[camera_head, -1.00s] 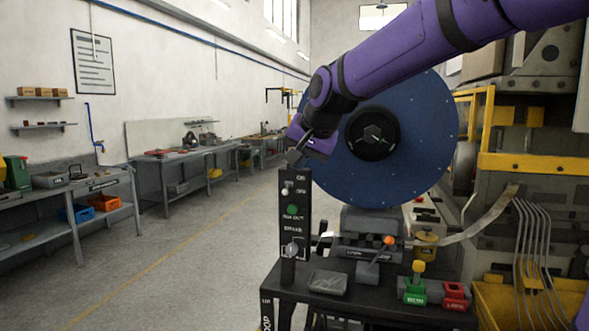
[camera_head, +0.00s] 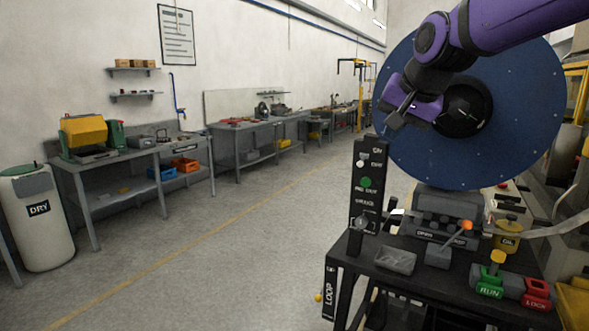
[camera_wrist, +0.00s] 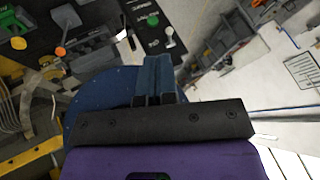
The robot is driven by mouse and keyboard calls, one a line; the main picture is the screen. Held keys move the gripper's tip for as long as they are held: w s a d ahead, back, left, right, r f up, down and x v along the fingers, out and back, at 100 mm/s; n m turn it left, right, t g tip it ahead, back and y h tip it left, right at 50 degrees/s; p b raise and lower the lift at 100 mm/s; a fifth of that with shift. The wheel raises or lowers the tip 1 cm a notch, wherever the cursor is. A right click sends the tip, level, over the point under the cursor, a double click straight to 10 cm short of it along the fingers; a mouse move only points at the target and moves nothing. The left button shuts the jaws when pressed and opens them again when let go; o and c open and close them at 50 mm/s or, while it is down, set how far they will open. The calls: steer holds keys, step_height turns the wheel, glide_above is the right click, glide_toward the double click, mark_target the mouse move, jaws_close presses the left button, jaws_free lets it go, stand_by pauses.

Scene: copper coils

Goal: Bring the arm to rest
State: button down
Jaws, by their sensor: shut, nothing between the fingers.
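My purple arm reaches in from the upper right in the head view. My gripper (camera_head: 397,115) hangs in front of the left part of the large blue disc (camera_head: 530,110), above the black control post. In the wrist view its two fingers (camera_wrist: 154,98) are closed together with nothing between them. The blue disc also shows behind the fingers in the wrist view (camera_wrist: 95,95). I cannot tell the exact gap between gripper and disc.
A black control post (camera_head: 367,185) with switches rises from a dark stand (camera_head: 400,275). The stand carries an orange-knobbed lever (camera_head: 465,226), a green RUN block (camera_head: 489,283) and a red LOCK block (camera_head: 536,290). Benches (camera_head: 110,165) and a DRY drum (camera_head: 38,225) stand left. The floor between is clear.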

steer(key=s+d+f+n, duration=0.1)
steer(key=s+d+f, duration=0.1)
steer(key=s, duration=0.6)
steer(key=s+d+f+n+g+h, duration=0.1)
steer(key=s+f, duration=0.3)
steer(key=s, duration=0.4)
steer(key=s+d+f+n+g, duration=0.1)
steer(key=s+d+f+n, duration=0.2)
steer(key=s, duration=0.6)
steer(key=shift+d+f+h, duration=0.2)
steer(key=shift+f+h, duration=0.1)
steer(key=shift+f, duration=0.05)
